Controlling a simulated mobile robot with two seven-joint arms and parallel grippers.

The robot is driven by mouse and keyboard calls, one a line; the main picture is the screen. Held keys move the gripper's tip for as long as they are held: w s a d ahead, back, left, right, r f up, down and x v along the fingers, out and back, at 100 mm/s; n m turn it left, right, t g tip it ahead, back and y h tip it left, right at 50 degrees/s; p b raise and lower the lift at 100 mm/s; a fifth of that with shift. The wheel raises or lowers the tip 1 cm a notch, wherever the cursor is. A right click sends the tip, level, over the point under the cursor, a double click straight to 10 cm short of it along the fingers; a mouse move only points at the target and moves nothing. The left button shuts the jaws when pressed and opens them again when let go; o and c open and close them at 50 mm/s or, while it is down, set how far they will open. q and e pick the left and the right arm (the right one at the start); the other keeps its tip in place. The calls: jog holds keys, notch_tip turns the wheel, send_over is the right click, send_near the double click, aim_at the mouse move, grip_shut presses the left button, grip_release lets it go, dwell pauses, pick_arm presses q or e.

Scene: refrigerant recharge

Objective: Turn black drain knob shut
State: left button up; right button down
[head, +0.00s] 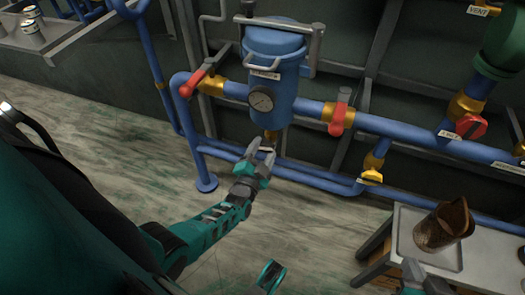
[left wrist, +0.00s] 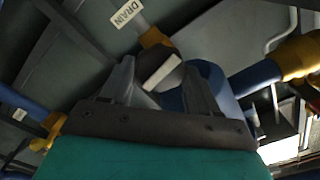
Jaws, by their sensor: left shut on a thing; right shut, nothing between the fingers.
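The black drain knob (left wrist: 166,70), with a pale bar across its face, sits between the fingers of my left gripper (left wrist: 160,88) in the left wrist view. A white DRAIN label (left wrist: 127,12) is beside its brass stem (left wrist: 154,38). In the head view my left gripper (head: 265,153) is shut on the knob just below the blue filter housing (head: 272,85), and the fingers mostly hide the knob. My right gripper (head: 412,270) is partly in view at the bottom right, shut and empty, over the side table's edge.
Red valve handles (head: 196,80) (head: 341,112) sit on the blue pipes on both sides of the housing. A lower blue pipe runs close to my left gripper. A side table (head: 490,262) holds a tray (head: 404,243) with a brown perforated basket (head: 444,226). Open floor lies in front.

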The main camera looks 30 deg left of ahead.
pick_arm(q)
jog(key=shift+d+f+m, duration=0.1)
jog(key=shift+d+m, duration=0.05)
jog(key=shift+m, duration=0.55)
jog(key=o, duration=0.7)
jog(key=shift+s, duration=0.1)
jog(key=o, duration=0.4)
jog(key=shift+c, duration=0.2)
